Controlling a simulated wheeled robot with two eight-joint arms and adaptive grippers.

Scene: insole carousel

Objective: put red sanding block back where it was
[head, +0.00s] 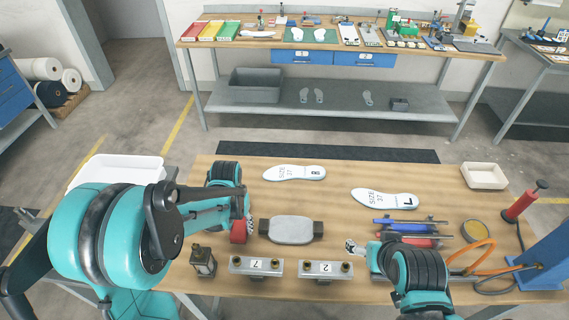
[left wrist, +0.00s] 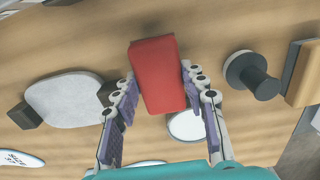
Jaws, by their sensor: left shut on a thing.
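The red sanding block (left wrist: 158,75) is between the two fingers of my left gripper (left wrist: 157,85) in the left wrist view. The fingers press on its sides and the gripper is shut on it. In the head view the block (head: 238,231) shows as a small red patch below my left gripper (head: 243,218), partly hidden by it, left of a grey oval pad with dark ends (head: 291,230). I cannot tell whether the block touches the table (head: 330,207). My right gripper (head: 354,246) is right of the pad, too small to read its fingers.
Two metal blocks with knobs, marked 7 (head: 257,265) and 2 (head: 326,269), stand at the front. A lantern-like item (head: 203,262) is left of them. White insoles (head: 294,173) (head: 384,198) lie behind. Blue (head: 398,222) and red tools lie right. A white disc (left wrist: 187,126) shows below the block.

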